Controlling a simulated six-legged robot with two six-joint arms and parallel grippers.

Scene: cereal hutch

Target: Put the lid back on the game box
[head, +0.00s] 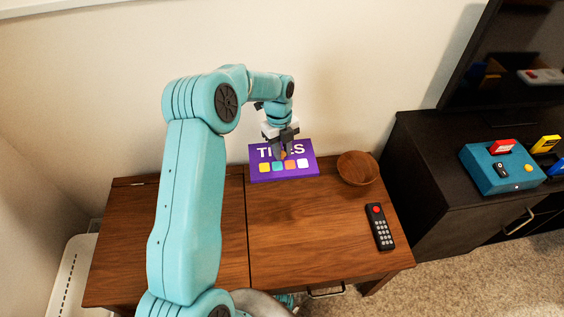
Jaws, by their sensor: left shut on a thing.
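The purple lid (310,166) has white lettering, partly covered by my gripper, and a row of coloured squares. It is at the back of the wooden cabinet top, close to the wall. My left gripper (284,153) reaches down over its middle and is shut on a small orange-brown knob (284,156) on the lid. The game box is not distinct from the lid here. I cannot tell whether the lid rests on a box or hangs just above the wood. My right gripper is not in view.
A wooden bowl (357,168) stands close to the right of the lid. A black remote (380,227) lies near the right edge of the wooden cabinet top (300,230). The wood in front is clear. A dark TV stand (425,150) holds a teal console (490,172) and cartridges.

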